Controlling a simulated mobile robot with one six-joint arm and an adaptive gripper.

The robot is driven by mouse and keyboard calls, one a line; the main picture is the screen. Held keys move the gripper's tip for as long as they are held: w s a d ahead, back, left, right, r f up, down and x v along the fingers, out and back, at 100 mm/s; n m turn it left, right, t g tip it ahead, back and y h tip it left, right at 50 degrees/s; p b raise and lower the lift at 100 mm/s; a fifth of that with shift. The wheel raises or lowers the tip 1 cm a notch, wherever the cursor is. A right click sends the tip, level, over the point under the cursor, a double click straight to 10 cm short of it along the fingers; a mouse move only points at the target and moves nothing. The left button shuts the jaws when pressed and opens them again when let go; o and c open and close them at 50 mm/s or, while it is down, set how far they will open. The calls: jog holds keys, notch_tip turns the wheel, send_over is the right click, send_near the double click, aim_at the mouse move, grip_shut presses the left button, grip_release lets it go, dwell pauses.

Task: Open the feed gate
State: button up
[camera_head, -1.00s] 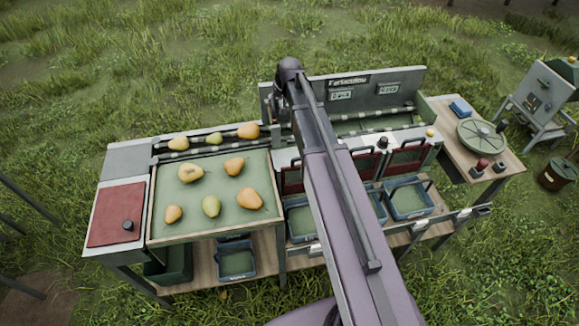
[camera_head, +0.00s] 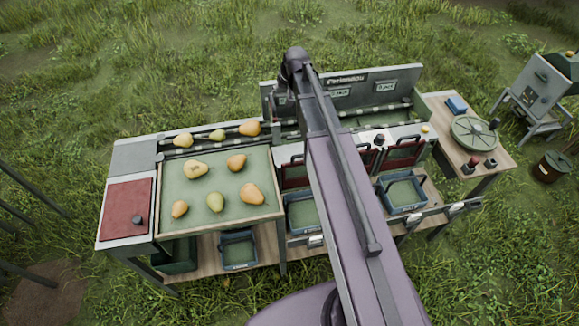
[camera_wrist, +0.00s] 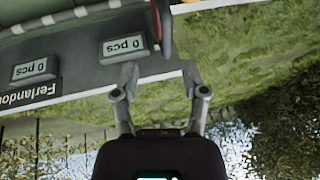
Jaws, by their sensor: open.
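My gripper (camera_wrist: 160,78) is open and empty in the wrist view, its two fingers apart. A dark red flat piece (camera_wrist: 165,28) hangs just beyond the fingertips, apart from them; I cannot tell whether it is the feed gate. The feed lane (camera_head: 170,143) runs along the back of the sorting bench, with several pears in it. My arm covers the lane's right end and the front of the grader, and it hides my gripper in the head view. The grader's back panel (camera_head: 405,75) stands upright; its two count displays show in the wrist view, one reading 0 pcs (camera_wrist: 124,46).
A green tray (camera_head: 222,175) with several pears lies left of my arm. Blue crates (camera_head: 403,192) stand below red flaps (camera_head: 403,153). A side table (camera_head: 455,150) with a round scale (camera_head: 475,133) is at right. Grass surrounds the bench.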

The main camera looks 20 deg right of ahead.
jog(key=s+a+f+g+b, duration=0.1)
jog(key=s+f+b, duration=0.2)
jog(key=s, duration=0.4)
jog(key=s+a+f+g+h+b, duration=0.1)
jog(key=s+f+b, duration=0.3)
jog(key=s+f, duration=0.2)
jog(key=s+a+f+n+g+b, duration=0.1)
jog(key=s+f+b, duration=0.3)
jog(key=s, duration=0.6)
jog(key=shift+a+f+g+h, duration=0.3)
jog(key=shift+a+g, duration=0.05)
jog(key=shift+g, duration=0.15)
jog(key=shift+w+r, duration=0.1)
jog(key=shift+w, duration=0.05)
jog(key=m+t+y+p, duration=0.15)
jog(key=t+p, duration=0.25)
jog(key=p, duration=1.3)
send_near(272, 100)
jog(key=a+v, duration=0.1)
jog(key=v, duration=0.4)
jog(key=shift+d+n, duration=0.25)
jog(key=shift+d, duration=0.35)
jog(key=shift+f+b, duration=0.25)
jog(key=shift+b, duration=0.05)
jog(key=b+x, duration=1.2)
jog(key=x, duration=0.1)
jog(key=shift+w+a+f, duration=0.1)
jog(key=shift+f, duration=0.1)
